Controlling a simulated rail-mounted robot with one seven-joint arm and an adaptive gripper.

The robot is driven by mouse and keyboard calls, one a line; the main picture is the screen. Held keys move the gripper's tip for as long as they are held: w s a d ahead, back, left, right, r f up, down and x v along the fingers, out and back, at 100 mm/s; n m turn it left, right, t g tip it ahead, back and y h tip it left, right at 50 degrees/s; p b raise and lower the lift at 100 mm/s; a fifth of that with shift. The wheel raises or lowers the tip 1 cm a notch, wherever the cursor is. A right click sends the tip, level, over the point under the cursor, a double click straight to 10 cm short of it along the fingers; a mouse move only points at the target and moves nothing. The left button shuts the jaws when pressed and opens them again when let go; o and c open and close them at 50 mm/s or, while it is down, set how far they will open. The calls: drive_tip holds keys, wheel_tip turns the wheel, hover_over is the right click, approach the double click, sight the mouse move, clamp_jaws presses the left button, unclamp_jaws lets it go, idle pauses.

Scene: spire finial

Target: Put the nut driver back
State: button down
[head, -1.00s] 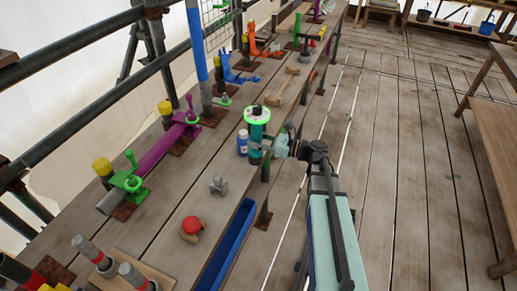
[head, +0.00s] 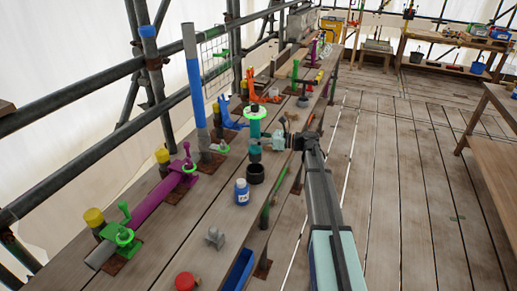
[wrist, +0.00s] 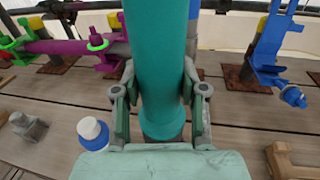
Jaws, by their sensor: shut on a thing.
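The tool in my grasp, which I take to be the nut driver (head: 254,130), has a teal body and a bright green ring near its top. My gripper (head: 256,148) is shut around its teal body and holds it roughly upright over the bench. In the wrist view the teal body (wrist: 157,60) stands between the two fingers of my gripper (wrist: 160,100), and its lower end is partly hidden. I cannot tell whether the tool's lower end touches the bench.
A blue bottle with a white cap (head: 242,192) stands beside the cup; it also shows in the wrist view (wrist: 93,133). A grey fitting (head: 215,238), a red knob (head: 186,282) and a blue tray (head: 240,270) lie nearer. A blue clamp (head: 228,114) and upright poles stand behind.

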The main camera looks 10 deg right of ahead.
drive_tip(key=shift+w+r, duration=0.15)
drive_tip(key=shift+r, duration=0.1)
idle(0.3)
drive_tip(key=shift+f+b, duration=1.55)
drive_tip(key=shift+f, duration=4.25)
unclamp_jaws()
drive_tip(key=shift+f, duration=0.1)
drive_tip(key=shift+f, duration=0.6)
drive_tip(key=shift+d, duration=0.1)
